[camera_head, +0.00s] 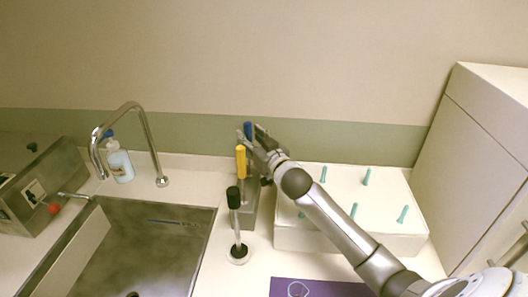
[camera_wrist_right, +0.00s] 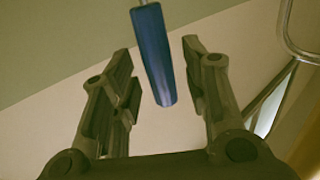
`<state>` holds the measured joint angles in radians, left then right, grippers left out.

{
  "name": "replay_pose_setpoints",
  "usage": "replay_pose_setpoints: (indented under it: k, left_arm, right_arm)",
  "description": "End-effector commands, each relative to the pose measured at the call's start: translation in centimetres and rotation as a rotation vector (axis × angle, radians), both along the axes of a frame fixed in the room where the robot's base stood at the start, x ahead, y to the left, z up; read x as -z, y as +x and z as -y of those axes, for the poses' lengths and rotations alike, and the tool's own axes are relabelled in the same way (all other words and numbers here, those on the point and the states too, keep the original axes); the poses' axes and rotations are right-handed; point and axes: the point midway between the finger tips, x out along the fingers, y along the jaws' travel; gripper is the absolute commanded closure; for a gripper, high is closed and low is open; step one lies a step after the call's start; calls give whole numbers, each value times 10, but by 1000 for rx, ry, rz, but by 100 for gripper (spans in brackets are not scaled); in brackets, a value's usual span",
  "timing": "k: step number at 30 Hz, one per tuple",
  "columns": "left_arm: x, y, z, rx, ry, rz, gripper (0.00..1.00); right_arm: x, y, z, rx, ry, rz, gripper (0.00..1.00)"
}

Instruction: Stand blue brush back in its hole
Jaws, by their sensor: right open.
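The blue brush (camera_head: 248,129) shows as a short blue handle top at the back of the counter, behind a yellow-handled brush (camera_head: 241,160). My right gripper (camera_head: 251,137) is at the blue handle, with its fingers open. In the right wrist view the blue handle (camera_wrist_right: 154,60) lies between the two spread fingers (camera_wrist_right: 158,50), with a visible gap on each side. A thin shaft shows at the handle's upper end there. A grey holder block (camera_head: 249,210) stands below the yellow handle. The blue brush's lower part and its hole are hidden in the head view. My left gripper is not in view.
A black-handled brush (camera_head: 234,198) stands in a small round white base in front. The sink (camera_head: 150,265) and tap (camera_head: 148,140) are left. A white box (camera_head: 340,240) with several teal pegs is right, under my right arm. A purple mat (camera_head: 318,288) lies in front.

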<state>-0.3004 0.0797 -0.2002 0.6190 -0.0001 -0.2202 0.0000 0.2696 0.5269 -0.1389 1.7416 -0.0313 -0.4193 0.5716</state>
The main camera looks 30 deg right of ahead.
Motion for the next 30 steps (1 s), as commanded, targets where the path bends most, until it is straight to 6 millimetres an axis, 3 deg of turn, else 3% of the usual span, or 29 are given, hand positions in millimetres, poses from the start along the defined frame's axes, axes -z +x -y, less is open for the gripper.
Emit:
replay_pose_setpoints:
  k: [9, 15, 21, 30]
  left_arm:
    - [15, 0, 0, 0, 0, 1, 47]
    - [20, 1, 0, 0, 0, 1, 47]
    - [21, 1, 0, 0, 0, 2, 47]
    - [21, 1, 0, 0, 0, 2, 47]
  right_arm:
    - [3, -59, -1, -1, -1, -1, 58]
    - [1, -86, -2, -1, -1, 0, 58]
    - [-1, -98, -1, 0, -1, 0, 58]
    - [-1, -98, -2, 0, 0, 0, 58]
